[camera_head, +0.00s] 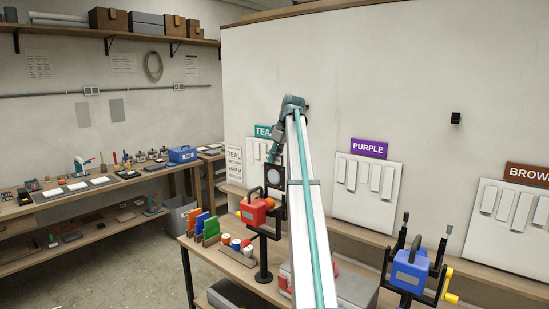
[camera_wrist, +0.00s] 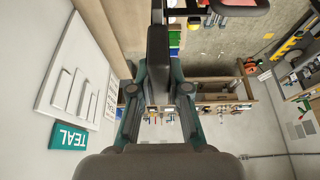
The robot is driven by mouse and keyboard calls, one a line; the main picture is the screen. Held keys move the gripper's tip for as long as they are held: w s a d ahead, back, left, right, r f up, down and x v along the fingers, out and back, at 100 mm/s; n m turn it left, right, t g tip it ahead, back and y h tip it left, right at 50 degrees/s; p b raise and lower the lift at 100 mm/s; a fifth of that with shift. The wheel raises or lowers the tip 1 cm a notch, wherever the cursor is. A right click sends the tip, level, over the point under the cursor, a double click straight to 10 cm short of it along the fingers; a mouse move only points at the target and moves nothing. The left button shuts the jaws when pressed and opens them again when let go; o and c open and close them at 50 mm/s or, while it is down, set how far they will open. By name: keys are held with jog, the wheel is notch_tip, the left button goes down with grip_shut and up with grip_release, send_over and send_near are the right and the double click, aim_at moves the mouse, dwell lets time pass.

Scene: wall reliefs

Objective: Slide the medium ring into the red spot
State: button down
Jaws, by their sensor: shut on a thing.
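My gripper (camera_head: 273,155) hangs near the left end of the wall, in front of the TEAL panel. It is shut on a dark, thin, square plate with a pale round centre (camera_head: 274,176), seen nearly face-on in the head view. In the wrist view the plate (camera_wrist: 158,55) is edge-on between the fingers (camera_wrist: 158,92). I cannot tell its ring size. The red spot lamp (camera_head: 255,212), with a black handle, sits in a black yoke on a stand, just below and left of the plate. The plate appears apart from it; depth is unclear.
A blue lamp (camera_head: 410,271) stands in its yoke at right. Orange, blue and green upright pieces (camera_head: 203,225) and several small cylinders (camera_head: 236,244) stand on the table. White relief panels hang under the TEAL (camera_head: 264,131), PURPLE (camera_head: 369,148) and BROWN (camera_head: 530,174) signs.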

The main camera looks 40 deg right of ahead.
aim_at(275, 182)
jog(key=shift+f, duration=0.25)
jog(key=shift+f+b, duration=1.5)
jog(key=shift+f, duration=3.75)
jog(key=c, duration=1.1)
grip_release()
jog(key=shift+o, duration=0.2)
